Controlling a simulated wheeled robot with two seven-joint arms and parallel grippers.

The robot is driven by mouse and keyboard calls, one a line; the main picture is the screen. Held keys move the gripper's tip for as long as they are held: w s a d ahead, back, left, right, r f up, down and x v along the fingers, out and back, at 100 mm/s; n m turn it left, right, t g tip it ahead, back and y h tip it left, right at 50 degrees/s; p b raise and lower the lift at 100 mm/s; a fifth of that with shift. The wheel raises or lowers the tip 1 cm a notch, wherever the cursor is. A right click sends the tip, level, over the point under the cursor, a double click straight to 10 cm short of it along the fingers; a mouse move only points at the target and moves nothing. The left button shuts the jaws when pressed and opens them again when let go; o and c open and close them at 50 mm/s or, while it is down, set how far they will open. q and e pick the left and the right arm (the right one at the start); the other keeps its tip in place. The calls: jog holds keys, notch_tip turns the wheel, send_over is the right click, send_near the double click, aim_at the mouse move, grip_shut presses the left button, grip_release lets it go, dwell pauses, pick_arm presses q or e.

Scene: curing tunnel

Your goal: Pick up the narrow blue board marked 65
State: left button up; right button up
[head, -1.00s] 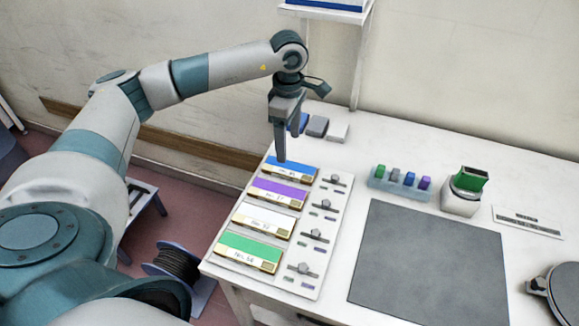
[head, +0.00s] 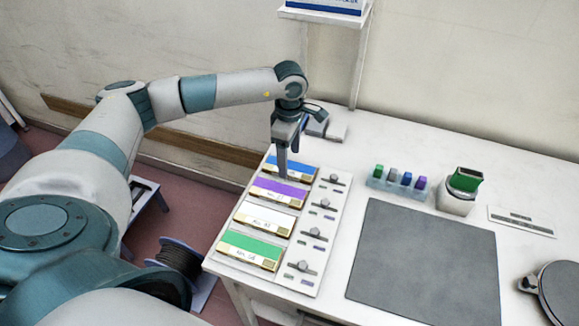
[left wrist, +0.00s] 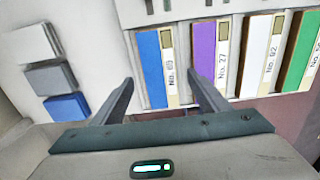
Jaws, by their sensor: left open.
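The narrow blue board (head: 302,170) lies at the far end of a row of coloured boards on a white rack. In the left wrist view the blue board (left wrist: 150,58) shows between my finger tips, with a white label whose number is too small to read surely. My left gripper (head: 283,174) points down over the blue board, fingers open and empty. In the left wrist view its fingers (left wrist: 160,76) stand apart on either side of the board's near end; I cannot tell their height above it. My right gripper is out of view.
Purple (head: 280,189), white (head: 264,219) and green (head: 250,247) boards lie in the same row, the purple one close beside the blue. Small clamps line the rack's right side. A dark mat (head: 425,262) and a block holder (head: 398,184) are further right.

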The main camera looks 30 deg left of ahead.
aim_at(290, 167)
pick_arm(q)
jog(key=shift+f+p, duration=0.45)
jog(key=shift+f, duration=1.05)
jog(key=c, duration=1.1)
